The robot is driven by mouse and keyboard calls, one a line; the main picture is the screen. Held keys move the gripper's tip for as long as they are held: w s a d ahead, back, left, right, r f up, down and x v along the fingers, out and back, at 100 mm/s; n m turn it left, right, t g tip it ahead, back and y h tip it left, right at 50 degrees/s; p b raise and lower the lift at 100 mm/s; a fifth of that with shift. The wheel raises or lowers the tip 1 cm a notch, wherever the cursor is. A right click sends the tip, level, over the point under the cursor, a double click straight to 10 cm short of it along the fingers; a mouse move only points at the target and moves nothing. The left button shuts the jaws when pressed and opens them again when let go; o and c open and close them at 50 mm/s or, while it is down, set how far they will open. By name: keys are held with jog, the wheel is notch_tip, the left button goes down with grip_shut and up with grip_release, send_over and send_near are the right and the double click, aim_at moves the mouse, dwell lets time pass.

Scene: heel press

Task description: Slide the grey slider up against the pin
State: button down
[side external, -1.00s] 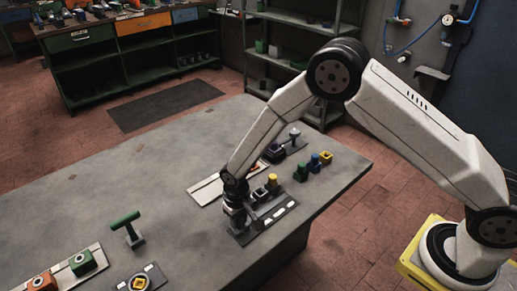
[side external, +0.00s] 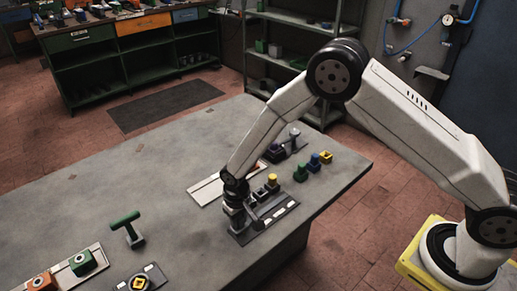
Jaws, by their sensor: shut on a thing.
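My gripper (side external: 236,218) points down at the left end of a dark plate (side external: 287,212) with white marks, near the table's right side. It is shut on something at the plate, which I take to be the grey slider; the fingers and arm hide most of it. Grey and dark parts (side external: 259,196) stand on the plate just right of the gripper. A yellow-topped post (side external: 272,180) stands at the plate's far side. I cannot tell which part is the pin, or whether the slider touches it.
Green, blue (side external: 314,161) and yellow (side external: 326,156) pieces stand right of the plate. A pale plate (side external: 205,190) lies behind the gripper. A green T-handle (side external: 125,223) and orange and green blocks (side external: 82,263) are at left. The table's middle (side external: 150,175) is clear.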

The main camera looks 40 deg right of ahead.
jog(key=d, duration=1.5)
jog(key=shift+d, duration=0.15)
jog(key=shift+c, duration=2.2)
grip_release()
jog(key=shift+r, duration=0.1)
notch_tip(320, 180, up, 8)
jog(key=shift+f, duration=0.2)
jog(key=shift+r, duration=0.1)
